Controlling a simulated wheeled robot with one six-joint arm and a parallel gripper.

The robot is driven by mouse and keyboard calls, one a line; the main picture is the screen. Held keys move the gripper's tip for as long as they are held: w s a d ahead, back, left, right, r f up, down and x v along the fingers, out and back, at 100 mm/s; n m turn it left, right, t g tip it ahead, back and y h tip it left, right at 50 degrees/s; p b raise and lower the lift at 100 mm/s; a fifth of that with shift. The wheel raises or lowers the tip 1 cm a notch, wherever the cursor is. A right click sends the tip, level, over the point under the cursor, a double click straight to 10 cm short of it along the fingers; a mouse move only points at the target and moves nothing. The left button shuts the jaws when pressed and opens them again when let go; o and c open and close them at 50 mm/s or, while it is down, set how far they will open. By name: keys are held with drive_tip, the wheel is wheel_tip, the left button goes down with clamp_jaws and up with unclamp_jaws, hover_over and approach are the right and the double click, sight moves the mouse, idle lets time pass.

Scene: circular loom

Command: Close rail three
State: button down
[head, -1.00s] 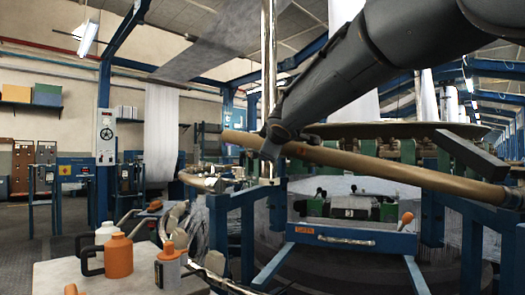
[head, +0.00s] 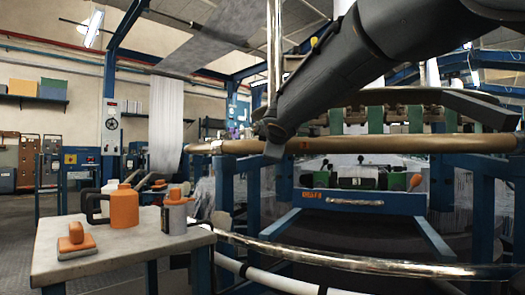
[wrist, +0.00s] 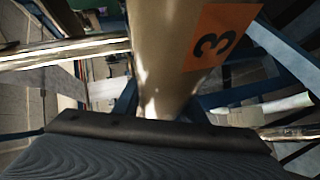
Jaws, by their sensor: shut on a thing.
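Rail three is a long brown-gold tube (head: 400,144) that runs nearly level across the head view in front of the loom. In the wrist view the rail (wrist: 160,50) fills the upper middle and bears an orange label with a black 3 (wrist: 222,36). My gripper (head: 273,146) is shut on the rail, left of its middle in the head view. In the wrist view a dark edge of the gripper (wrist: 150,128) lies across the rail. The fingertips' contact is mostly hidden, and so is the rail's right end behind the frame edge.
A shiny metal rail (head: 370,264) curves low across the front right. A grey table (head: 130,255) at lower left holds an orange jug (head: 124,207), a grey can (head: 174,216) and an orange-handled block (head: 76,242). Blue loom posts (head: 225,195) stand behind the rail.

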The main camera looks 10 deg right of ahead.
drive_tip(key=shift+f+b, duration=0.3)
drive_tip(key=shift+f, duration=0.45)
drive_tip(key=c, duration=1.1)
unclamp_jaws()
drive_tip(key=shift+r, duration=0.2)
drive_tip(key=shift+s, duration=0.1)
drive_tip(key=shift+s+r, duration=0.2)
drive_tip(key=shift+s, duration=0.15)
drive_tip(key=p+v, duration=0.1)
drive_tip(key=v, duration=0.6)
drive_tip(key=shift+f+p, duration=0.1)
drive_tip(key=shift+p, duration=0.25)
